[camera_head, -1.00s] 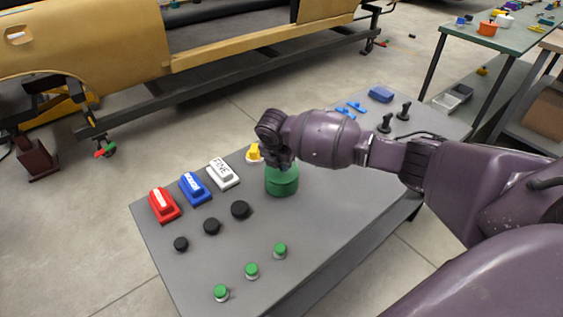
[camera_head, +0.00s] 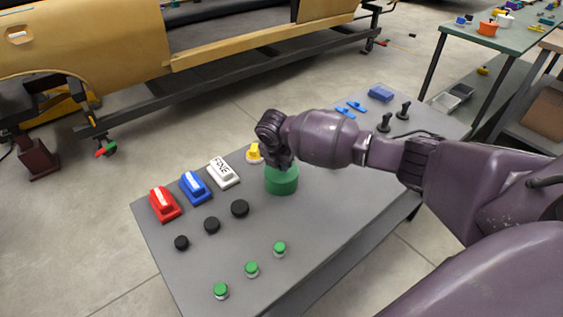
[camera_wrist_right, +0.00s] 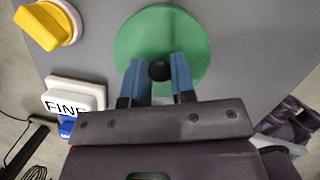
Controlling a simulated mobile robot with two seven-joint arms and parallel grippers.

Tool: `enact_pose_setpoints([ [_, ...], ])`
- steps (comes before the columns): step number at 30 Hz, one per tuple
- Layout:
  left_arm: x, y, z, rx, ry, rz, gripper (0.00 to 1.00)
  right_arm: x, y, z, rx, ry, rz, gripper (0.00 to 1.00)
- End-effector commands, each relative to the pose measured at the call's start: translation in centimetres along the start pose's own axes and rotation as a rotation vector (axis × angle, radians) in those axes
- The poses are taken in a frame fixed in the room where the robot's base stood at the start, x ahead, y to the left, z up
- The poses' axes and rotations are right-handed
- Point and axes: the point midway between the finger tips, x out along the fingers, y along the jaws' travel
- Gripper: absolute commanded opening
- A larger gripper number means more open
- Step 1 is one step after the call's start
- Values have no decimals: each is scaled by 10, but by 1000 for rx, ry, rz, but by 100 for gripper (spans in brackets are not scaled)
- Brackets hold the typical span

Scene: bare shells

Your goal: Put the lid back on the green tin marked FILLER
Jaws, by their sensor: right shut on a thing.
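The green tin (camera_head: 282,184) stands upright on the grey table, and no FILLER marking shows on the side I see. Its green lid with a black knob (camera_wrist_right: 159,70) fills the upper middle of the right wrist view as a round disc. My right gripper (camera_head: 284,162) is directly above the tin. Its two blue fingertips (camera_wrist_right: 158,74) are shut on the black knob from both sides. The lid is over the tin with no clear gap in the head view; I cannot tell whether it is fully seated. My left gripper is not in view.
Red (camera_head: 163,204), blue (camera_head: 195,188) and white FINE (camera_head: 222,172) blocks stand left of the tin, and a yellow-topped item (camera_head: 254,154) behind it. Black pucks (camera_head: 240,209) and green-topped pieces (camera_head: 252,269) stand in front. The table's front right is clear.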

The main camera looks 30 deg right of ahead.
Motion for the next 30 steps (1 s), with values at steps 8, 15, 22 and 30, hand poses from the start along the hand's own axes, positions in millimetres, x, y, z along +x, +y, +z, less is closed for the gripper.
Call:
enact_pose_setpoints([
  [8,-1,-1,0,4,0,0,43,0,0,0,0,0,0,1],
  [15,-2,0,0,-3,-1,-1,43,0,0,0,0,0,0,25],
  [22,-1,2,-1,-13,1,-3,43,0,0,0,0,0,0,54],
  [30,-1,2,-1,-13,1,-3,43,0,0,0,0,0,0,72],
])
